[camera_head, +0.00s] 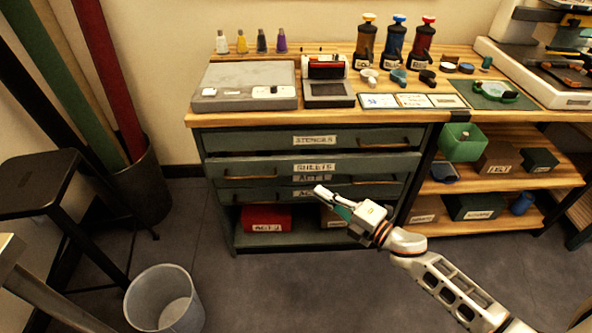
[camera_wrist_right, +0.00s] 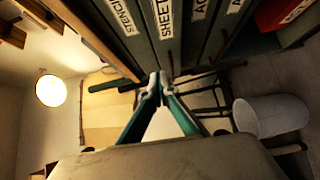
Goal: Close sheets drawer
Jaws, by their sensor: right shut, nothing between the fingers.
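The sheets drawer (camera_head: 245,168) is a grey-green drawer in the cabinet, below the stencils drawer. Its front stands out a little from the cabinet and overlaps the top of the drawer labelled ACT 1 below it, so it looks partly open. Its label also shows at the top of the right wrist view (camera_wrist_right: 165,18). My right gripper (camera_head: 322,191) is shut and empty, in front of the drawers just below the sheets label. In the right wrist view its fingertips (camera_wrist_right: 160,80) meet; whether they touch the drawer front is unclear. My left gripper is out of view.
The stencils drawer (camera_head: 270,141) above looks closed. A red box (camera_head: 266,218) sits on the cabinet's bottom shelf. A grey bin (camera_head: 163,300) and a black stool (camera_head: 35,182) stand at the left. Floor in front of the cabinet is clear.

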